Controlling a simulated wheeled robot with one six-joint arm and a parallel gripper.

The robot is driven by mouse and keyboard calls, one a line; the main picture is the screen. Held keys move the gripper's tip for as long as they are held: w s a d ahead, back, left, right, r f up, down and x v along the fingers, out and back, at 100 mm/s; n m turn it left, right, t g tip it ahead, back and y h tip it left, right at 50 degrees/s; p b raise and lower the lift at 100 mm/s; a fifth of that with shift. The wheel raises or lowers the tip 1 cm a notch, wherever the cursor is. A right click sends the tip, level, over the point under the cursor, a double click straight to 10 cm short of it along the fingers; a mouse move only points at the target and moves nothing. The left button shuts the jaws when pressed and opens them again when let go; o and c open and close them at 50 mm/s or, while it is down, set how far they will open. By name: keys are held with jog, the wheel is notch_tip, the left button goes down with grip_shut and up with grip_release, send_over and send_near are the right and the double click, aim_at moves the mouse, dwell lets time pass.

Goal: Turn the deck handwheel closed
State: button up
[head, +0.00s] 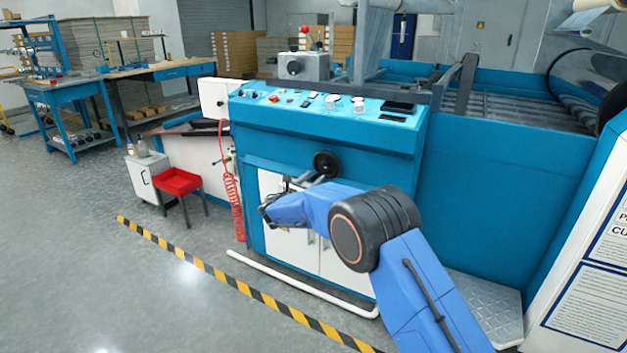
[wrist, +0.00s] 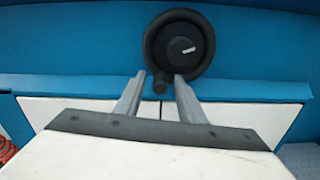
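The deck handwheel (head: 327,163) is a black round wheel on the blue front of the machine, above the white cabinet doors. In the wrist view the handwheel (wrist: 180,45) faces me, with a white pointer mark on its hub aimed right and slightly up. A short dark handle (wrist: 160,82) sits at its lower left rim. My gripper (wrist: 161,77) is open, its two grey fingers reaching up to the wheel's lower rim, one on each side of the handle. Whether they touch it I cannot tell. In the head view my gripper (head: 312,180) is just below-left of the wheel, partly hidden by my arm.
The control panel (head: 330,103) with knobs and buttons slopes above the wheel. A red coiled hose (head: 233,205) hangs at left, near a red stool (head: 178,182). A white floor rail (head: 300,285) and striped tape (head: 240,285) run in front. The floor at left is open.

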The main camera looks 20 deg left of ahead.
aim_at(315, 158)
jog(key=shift+w, duration=0.1)
grip_shut()
jog(key=shift+r+m, duration=0.1)
jog(key=shift+m, duration=0.2)
jog(key=m, duration=0.1)
jog(key=a+m, duration=0.1)
jog(key=shift+r+m, duration=0.3)
jog(key=shift+r, duration=0.1)
jog(key=m, duration=0.1)
jog(key=a+r+m, duration=0.1)
jog(key=m, duration=0.1)
jog(key=shift+r+m, duration=0.25)
jog(key=shift+m, duration=0.05)
notch_tip(315, 158, up, 2)
jog(key=m, duration=0.4)
jog(key=shift+w+a+m, duration=0.1)
jog(key=shift+m, duration=0.2)
jog(key=shift+d+r+m, duration=0.15)
jog(key=shift+r+m, duration=0.35)
jog(key=shift+m, duration=0.65)
jog(key=shift+d+r+m, duration=0.1)
jog(key=shift+r+m, duration=0.4)
jog(key=shift+m, duration=0.65)
